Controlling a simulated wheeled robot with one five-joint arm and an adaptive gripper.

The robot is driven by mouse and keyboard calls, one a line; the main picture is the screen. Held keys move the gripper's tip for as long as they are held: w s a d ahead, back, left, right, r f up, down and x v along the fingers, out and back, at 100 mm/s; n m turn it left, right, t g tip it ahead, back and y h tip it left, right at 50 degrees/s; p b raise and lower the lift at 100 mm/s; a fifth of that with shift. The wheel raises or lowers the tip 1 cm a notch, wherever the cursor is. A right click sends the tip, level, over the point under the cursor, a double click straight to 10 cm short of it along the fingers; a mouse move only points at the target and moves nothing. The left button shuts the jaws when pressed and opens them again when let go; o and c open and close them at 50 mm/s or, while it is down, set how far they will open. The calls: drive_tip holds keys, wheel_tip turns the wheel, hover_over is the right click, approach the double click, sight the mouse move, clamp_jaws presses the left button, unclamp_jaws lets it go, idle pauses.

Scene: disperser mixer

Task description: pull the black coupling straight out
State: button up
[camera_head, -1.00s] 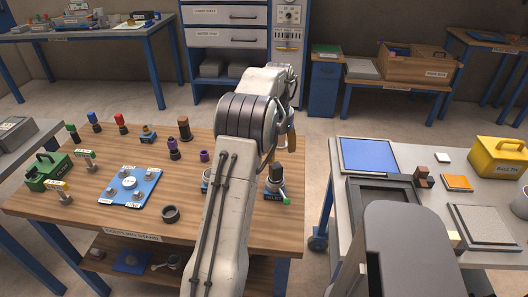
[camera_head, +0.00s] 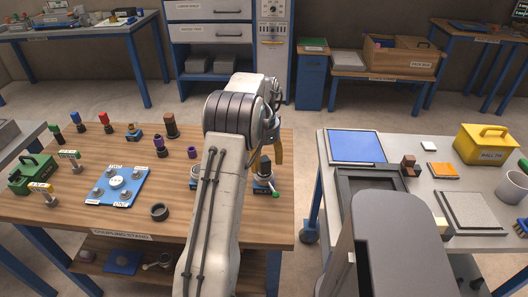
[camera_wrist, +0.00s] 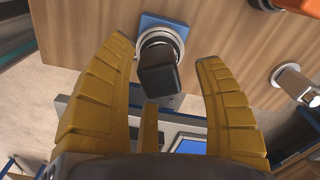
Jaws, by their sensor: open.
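The black coupling (camera_wrist: 158,76) sits in a round metal collar on a blue base (camera_wrist: 158,20) in the wrist view. It also shows in the head view as a dark block (camera_head: 264,166) just right of my arm, on the wooden table. My gripper (camera_wrist: 164,51) is open, with yellow fingers to the left and right of the coupling and a gap on both sides. A third, shorter finger is below the coupling. In the head view my arm hides most of my gripper; one yellow finger shows near the coupling.
A green-tipped lever (camera_head: 274,193) sticks out beside the base. In the wrist view, another metal fitting (camera_wrist: 292,82) lies to the right. Left of my arm stand a blue plate (camera_head: 118,184), a black ring (camera_head: 160,212) and several coloured couplings. A grey trolley (camera_head: 410,199) stands right across a gap.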

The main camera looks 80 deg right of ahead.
drive_tip(key=shift+f, duration=1.05)
drive_tip(key=c, duration=1.2)
drive_tip(key=o, duration=1.2)
drive_tip(key=shift+r, duration=0.15)
drive_tip(key=shift+r, duration=3.5)
